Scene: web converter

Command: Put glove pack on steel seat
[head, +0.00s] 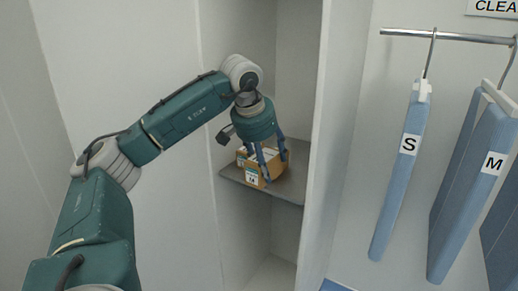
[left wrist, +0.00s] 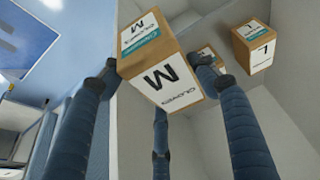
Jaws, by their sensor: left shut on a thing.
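In the left wrist view a brown cardboard glove pack (left wrist: 165,75) with white labels reading GLOVES and M is pinched between the fingers of my left gripper (left wrist: 155,75). In the head view my left gripper (head: 268,170) reaches into a shelf compartment, with its fingers over the cardboard boxes (head: 251,174) there. Which box it holds is hard to tell in that view. The steel seat cannot be made out in either view. My right gripper is not in view.
Another glove box marked L (left wrist: 262,48) stands beside the held pack. A grey shelf board (head: 288,188) lies under the boxes, with a pale upright panel (head: 335,120) to its right. Blue garments marked S (head: 398,180) and M (head: 470,195) hang from a rail (head: 450,37) on the right.

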